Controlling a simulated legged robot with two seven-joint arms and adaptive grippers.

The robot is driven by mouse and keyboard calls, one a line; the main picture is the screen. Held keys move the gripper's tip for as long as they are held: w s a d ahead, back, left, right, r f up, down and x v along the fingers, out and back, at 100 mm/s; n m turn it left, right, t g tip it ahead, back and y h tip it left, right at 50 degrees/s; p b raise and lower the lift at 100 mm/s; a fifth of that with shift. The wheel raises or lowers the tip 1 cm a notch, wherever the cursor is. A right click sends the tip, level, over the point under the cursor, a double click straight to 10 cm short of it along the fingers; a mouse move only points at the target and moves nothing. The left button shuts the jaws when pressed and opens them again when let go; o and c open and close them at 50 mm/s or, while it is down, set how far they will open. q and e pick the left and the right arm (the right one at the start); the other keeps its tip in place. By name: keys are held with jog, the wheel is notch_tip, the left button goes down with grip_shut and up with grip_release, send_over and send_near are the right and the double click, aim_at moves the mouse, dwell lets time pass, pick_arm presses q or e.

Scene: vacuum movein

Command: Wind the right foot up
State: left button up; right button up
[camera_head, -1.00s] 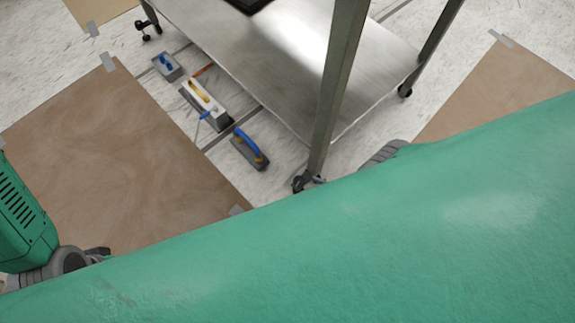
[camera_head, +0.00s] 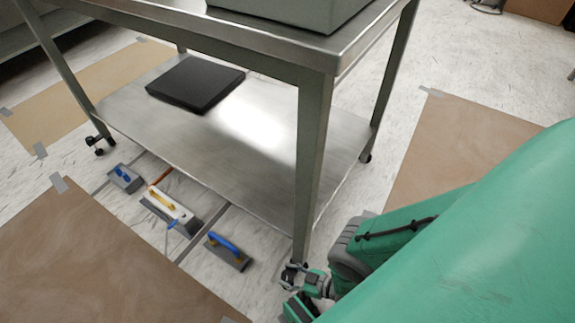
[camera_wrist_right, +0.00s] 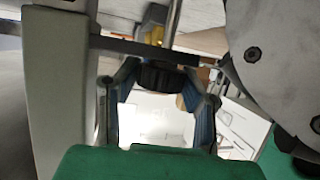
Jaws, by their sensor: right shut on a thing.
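A steel table stands on the floor, with its near leg (camera_head: 312,150) coming down to a foot at the floor. My right gripper (camera_head: 293,274) is low at the bottom of this leg, in front of my green arm. In the right wrist view its blue-padded fingers (camera_wrist_right: 160,82) stand on either side of a dark ribbed round piece, the foot (camera_wrist_right: 158,74), and are shut on it. In the head view the foot is mostly hidden by the gripper. My left gripper is not in view.
A black slab (camera_head: 195,82) lies on the table's lower shelf (camera_head: 150,115). Brown sheets (camera_head: 75,265) are taped to the floor.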

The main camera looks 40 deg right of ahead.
jog(key=shift+w+n+g+y, duration=0.1)
jog(key=shift+n+g+y, duration=0.3)
jog(key=shift+n+y, duration=0.4)
jog(key=o, duration=0.9)
jog(key=shift+s+d+r, duration=0.2)
jog(key=shift+s+d, duration=0.15)
jog(key=shift+s, duration=0.1)
jog(key=v, duration=1)
jog(key=shift+s+d+r, duration=0.15)
jog(key=shift+s+r, duration=0.1)
jog(key=shift+s, duration=0.05)
